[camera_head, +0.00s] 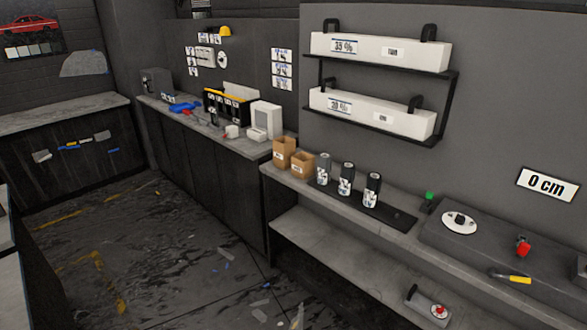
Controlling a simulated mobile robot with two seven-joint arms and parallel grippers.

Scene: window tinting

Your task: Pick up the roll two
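Three dark upright cylinders with white labels stand in a row on a black mat (400,221) on the right-hand counter. They are the left cylinder (323,169), the middle cylinder (346,179) and the right cylinder (371,190). Their label text is too small to read, so I cannot tell which is roll two. Two long white boxes, the upper one (370,53) marked "35 %" and the lower one (365,113) with a similar percent label, sit on a black wall rack. Neither of my grippers is in view.
Two cardboard boxes (303,165) stand left of the cylinders. The littered floor (170,240) has open room.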

